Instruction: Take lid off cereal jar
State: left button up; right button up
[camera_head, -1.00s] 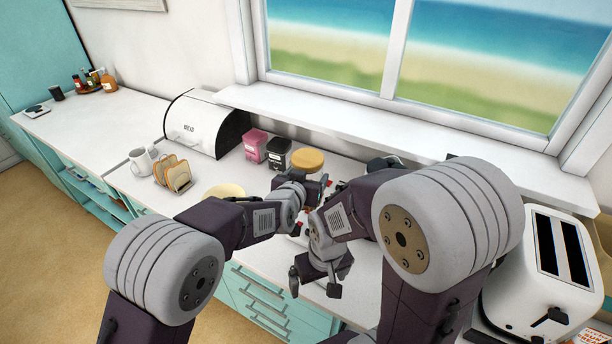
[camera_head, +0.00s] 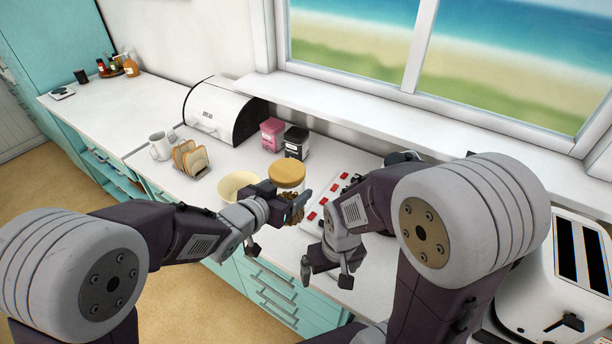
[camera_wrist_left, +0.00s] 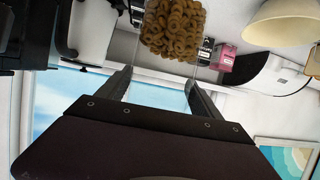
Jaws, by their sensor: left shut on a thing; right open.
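The cereal jar (camera_head: 291,190) is clear glass with brown rings inside. Its round tan lid (camera_head: 287,174) is on top. My left gripper (camera_head: 300,204) is shut on the jar body below the lid; the jar hides part of the fingers. In the left wrist view, which is upside down, the ring-filled jar (camera_wrist_left: 172,28) shows between and beyond the fingers (camera_wrist_left: 158,80), and the lid does not show. I cannot tell whether the jar touches the counter. My right gripper (camera_head: 326,262) is open and empty, low and to the right of the jar, pointing down by the counter's front edge.
A cream bowl (camera_head: 238,184) stands just left of the jar. Pink (camera_head: 272,134) and black (camera_head: 296,142) canisters and a bread bin (camera_head: 222,112) stand behind. A toast rack (camera_head: 190,160) and mug (camera_head: 161,146) are further left. A toaster (camera_head: 560,270) is at the right.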

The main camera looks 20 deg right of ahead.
pick_arm(q)
jog(key=s+a+m+g+h, duration=0.1)
jog(key=s+a, duration=0.5)
jog(key=a, duration=0.7)
jog(key=shift+s+r+m+g, duration=0.2)
jog(key=shift+r+m+g, duration=0.1)
jog(key=shift+r+m, duration=0.15)
